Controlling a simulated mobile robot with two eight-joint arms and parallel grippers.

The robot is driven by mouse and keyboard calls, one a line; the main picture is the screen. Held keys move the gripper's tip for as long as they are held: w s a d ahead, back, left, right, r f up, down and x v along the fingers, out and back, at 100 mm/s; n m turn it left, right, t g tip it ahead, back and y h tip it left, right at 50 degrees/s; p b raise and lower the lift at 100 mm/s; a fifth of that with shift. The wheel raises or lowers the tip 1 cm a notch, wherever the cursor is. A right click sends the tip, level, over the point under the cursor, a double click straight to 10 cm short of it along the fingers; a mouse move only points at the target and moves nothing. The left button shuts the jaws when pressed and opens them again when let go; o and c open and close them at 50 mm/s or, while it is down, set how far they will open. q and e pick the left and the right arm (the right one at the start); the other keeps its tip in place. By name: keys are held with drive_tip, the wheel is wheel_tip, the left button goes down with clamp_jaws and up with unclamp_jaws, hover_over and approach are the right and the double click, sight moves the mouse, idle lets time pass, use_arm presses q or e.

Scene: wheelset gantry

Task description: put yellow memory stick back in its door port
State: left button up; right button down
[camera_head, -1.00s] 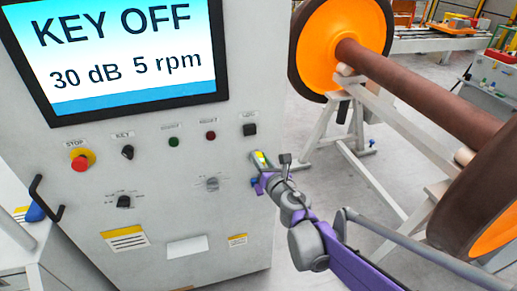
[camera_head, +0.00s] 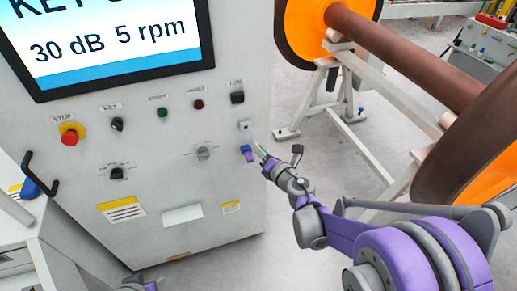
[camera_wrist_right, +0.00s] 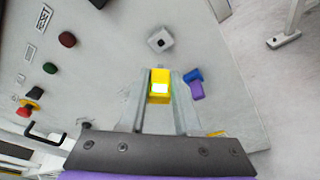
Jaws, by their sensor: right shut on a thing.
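The yellow memory stick (camera_wrist_right: 159,86) is held between the fingertips of my right gripper (camera_wrist_right: 160,95), its pale label facing the camera. In the head view my right gripper (camera_head: 261,151) is at the cabinet's right edge. A small light port block (camera_head: 244,126) with a dark opening is on the door, up and left of the gripper; it also shows in the wrist view (camera_wrist_right: 160,40), beyond the stick. The stick appears apart from it. A blue and purple piece (camera_head: 247,153) sits on the door below the port. My left gripper's fingers are not seen.
The orange-and-brown wheelset (camera_head: 400,55) on a white stand is at the right. Floor is open between stand and cabinet.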

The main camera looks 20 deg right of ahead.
drive_tip(key=shift+w, duration=0.7)
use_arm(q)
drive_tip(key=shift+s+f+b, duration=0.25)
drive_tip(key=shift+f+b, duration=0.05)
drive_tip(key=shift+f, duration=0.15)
use_arm(e)
drive_tip(key=shift+d+r+x, duration=0.15)
drive_tip(key=shift+r+x, duration=0.05)
drive_tip(key=shift+x, duration=0.85)
drive_tip(key=shift+d+r+x, duration=0.15)
drive_tip(key=shift+x, duration=0.9)
drive_tip(key=shift+w, duration=0.15)
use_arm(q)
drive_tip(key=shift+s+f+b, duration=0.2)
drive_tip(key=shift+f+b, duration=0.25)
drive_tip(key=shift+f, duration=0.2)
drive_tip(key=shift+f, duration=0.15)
use_arm(e)
drive_tip(key=shift+w, duration=1.2)
drive_tip(key=shift+w, duration=0.1)
drive_tip(key=c, duration=0.5)
unclamp_jaws()
drive_tip(key=shift+c, duration=0.2)
